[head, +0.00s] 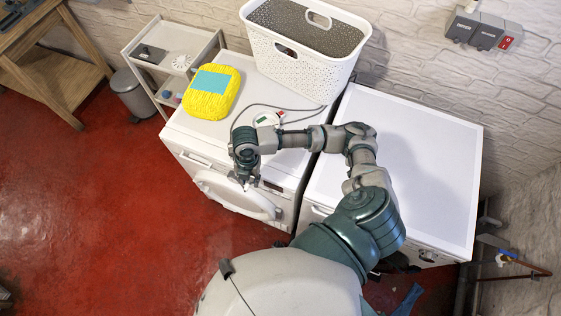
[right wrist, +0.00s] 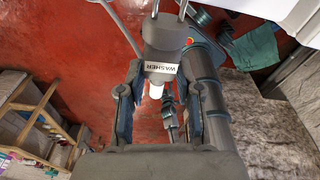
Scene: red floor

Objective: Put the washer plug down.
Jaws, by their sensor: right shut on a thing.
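The washer plug (right wrist: 160,50) is a dark grey body with a white label reading WASHER and a white end, seen in the right wrist view. My right gripper (right wrist: 161,85) is shut on it, with one finger on each side. In the head view my right gripper (head: 243,181) hangs in front of the left white machine (head: 190,128), near its round door; the plug is too small to make out there.
The right machine's top (head: 410,150) is largely clear. A grey socket block (head: 482,30) is on the brick wall. Red floor is open at left.

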